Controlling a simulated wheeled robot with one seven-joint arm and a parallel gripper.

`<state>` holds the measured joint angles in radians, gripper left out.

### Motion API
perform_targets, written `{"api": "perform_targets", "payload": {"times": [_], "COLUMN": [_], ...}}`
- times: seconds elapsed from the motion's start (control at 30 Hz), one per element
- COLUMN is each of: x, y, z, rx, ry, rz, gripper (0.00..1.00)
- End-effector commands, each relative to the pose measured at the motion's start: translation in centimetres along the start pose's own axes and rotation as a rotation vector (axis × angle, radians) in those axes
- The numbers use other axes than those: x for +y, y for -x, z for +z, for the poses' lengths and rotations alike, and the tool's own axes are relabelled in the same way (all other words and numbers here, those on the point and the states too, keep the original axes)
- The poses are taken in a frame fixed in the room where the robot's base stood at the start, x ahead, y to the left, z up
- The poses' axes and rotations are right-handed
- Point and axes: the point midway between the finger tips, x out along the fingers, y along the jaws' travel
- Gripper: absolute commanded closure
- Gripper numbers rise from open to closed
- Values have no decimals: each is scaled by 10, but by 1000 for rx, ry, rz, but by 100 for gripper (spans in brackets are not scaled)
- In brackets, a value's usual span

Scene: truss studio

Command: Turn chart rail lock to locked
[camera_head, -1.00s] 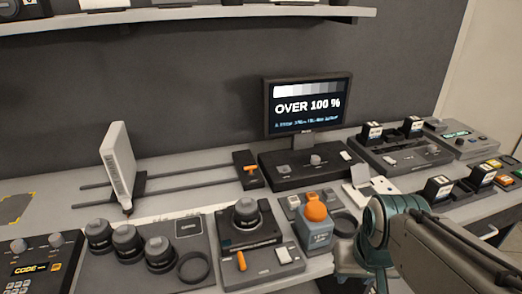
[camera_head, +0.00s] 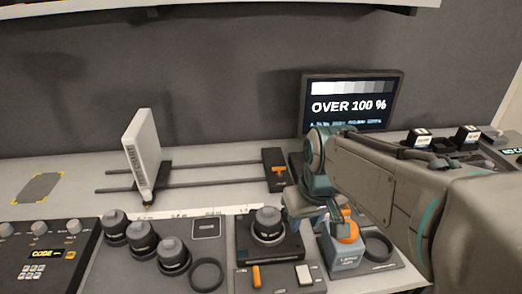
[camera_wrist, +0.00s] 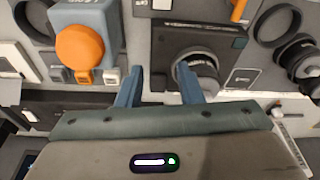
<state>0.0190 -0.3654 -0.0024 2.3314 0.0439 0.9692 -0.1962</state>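The chart rail lock is a black block (camera_head: 272,158) with an orange lever (camera_head: 279,170), at the right end of two dark rails (camera_head: 215,177). The lever looks like a small T; its lock setting cannot be read. A white chart panel (camera_head: 143,150) stands upright on a carriage near the left part of the rails. My gripper (camera_wrist: 159,84) is open and empty, its two blue fingers apart above the bench. In the head view it is to the right of and nearer than the lock. I cannot make out the lock in the wrist view.
A lens unit (camera_head: 267,228) with an orange lever stands in front of the lock. A blue-grey box with an orange knob (camera_head: 347,232) is close under my gripper. The monitor (camera_head: 347,103) stands behind my arm. Lenses (camera_head: 142,238) and a keypad console (camera_head: 45,250) are left.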

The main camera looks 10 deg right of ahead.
Motion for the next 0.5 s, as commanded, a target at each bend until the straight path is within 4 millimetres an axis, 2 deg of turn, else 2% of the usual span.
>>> {"api": "perform_targets", "payload": {"times": [0.03,0.23,0.5], "x": [6,25,58], "y": [4,15,6], "z": [-22,-102,-199], "rx": [-14,-45,-14], "ry": [55,350,778], "rz": [-17,-111,-257], "gripper": [67,67,67]}}
